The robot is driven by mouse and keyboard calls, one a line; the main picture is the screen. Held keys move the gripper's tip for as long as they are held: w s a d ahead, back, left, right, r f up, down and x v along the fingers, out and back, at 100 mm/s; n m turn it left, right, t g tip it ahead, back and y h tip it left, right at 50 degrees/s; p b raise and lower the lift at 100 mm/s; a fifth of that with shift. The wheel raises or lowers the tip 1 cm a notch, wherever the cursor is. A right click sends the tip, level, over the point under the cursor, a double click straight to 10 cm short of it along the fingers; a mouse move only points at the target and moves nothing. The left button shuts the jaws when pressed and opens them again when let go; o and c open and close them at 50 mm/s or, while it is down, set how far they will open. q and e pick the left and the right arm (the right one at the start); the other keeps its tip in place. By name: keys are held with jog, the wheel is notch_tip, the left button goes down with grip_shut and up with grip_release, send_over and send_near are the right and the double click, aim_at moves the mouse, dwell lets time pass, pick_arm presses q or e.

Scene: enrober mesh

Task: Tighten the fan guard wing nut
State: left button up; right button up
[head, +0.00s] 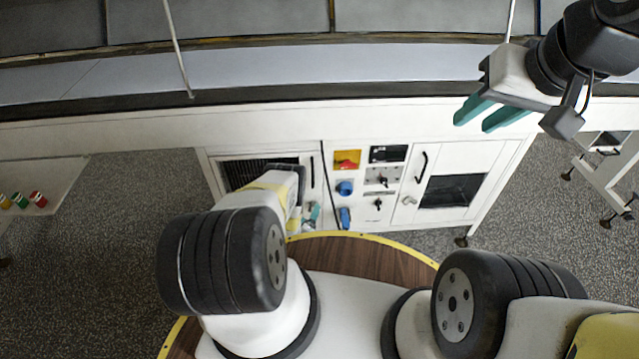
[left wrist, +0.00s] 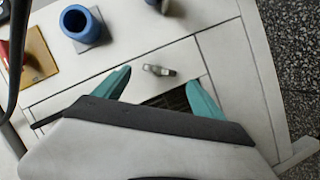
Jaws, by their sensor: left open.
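A small metal wing nut (left wrist: 158,70) sits on the white panel in the left wrist view, beside a dark grille (left wrist: 176,99) that looks like the fan guard. My left gripper (left wrist: 158,79) is open, with its teal fingers apart on either side of the nut's position; I cannot tell how far the tips are from the panel. In the head view, my left gripper (head: 308,213) is low in front of the cabinet, mostly covered by my arm. The wing nut cannot be made out there. My right gripper (head: 473,124) is open and empty at the upper right.
A conveyor belt (head: 300,70) runs above.

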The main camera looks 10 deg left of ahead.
aim_at(313, 206)
pick_arm(q)
jog(key=x, duration=0.3)
jog(key=shift+w+f, duration=0.1)
jog(key=shift+w, duration=0.3)
jog(key=c, duration=1.4)
